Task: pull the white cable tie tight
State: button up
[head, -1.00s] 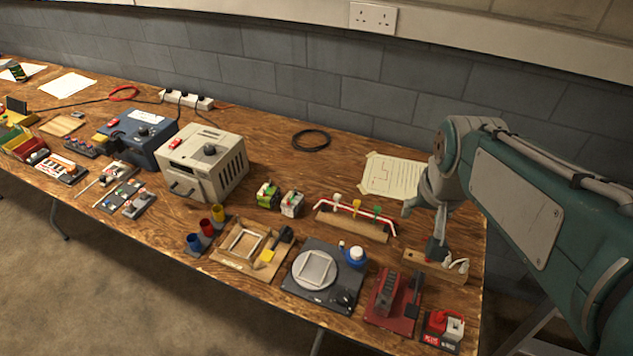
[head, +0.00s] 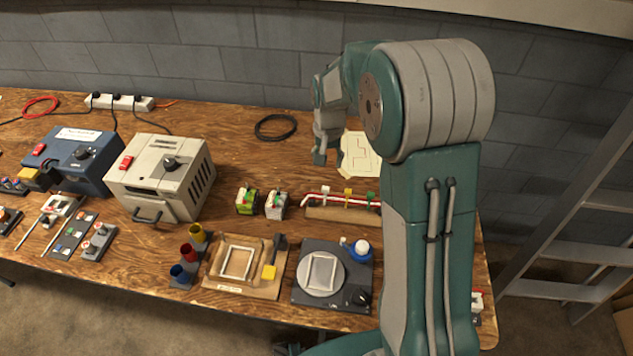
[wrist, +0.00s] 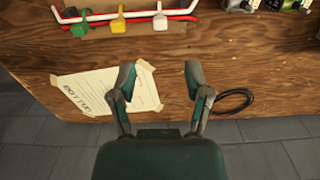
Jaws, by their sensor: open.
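In the head view my gripper (head: 328,158) hangs behind the bundle. My arm hides the bundle's right end.
A paper sheet (head: 362,156) and a black cable coil (head: 276,127) lie at the back. Two small terminal blocks (head: 260,204) stand left of the bundle. A dark turntable (head: 333,280) is in front. The wood between coil and bundle is clear.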

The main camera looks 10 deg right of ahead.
aim_at(325, 188)
jog(key=f, duration=0.6)
jog(key=a+f, duration=0.1)
jog(key=f, duration=0.2)
jog(key=shift+f, duration=0.25)
jog(key=shift+d+f, duration=0.2)
jog(key=shift+d, duration=0.55)
jog(key=shift+a, duration=0.2)
grip_shut()
jog(key=shift+a, duration=0.2)
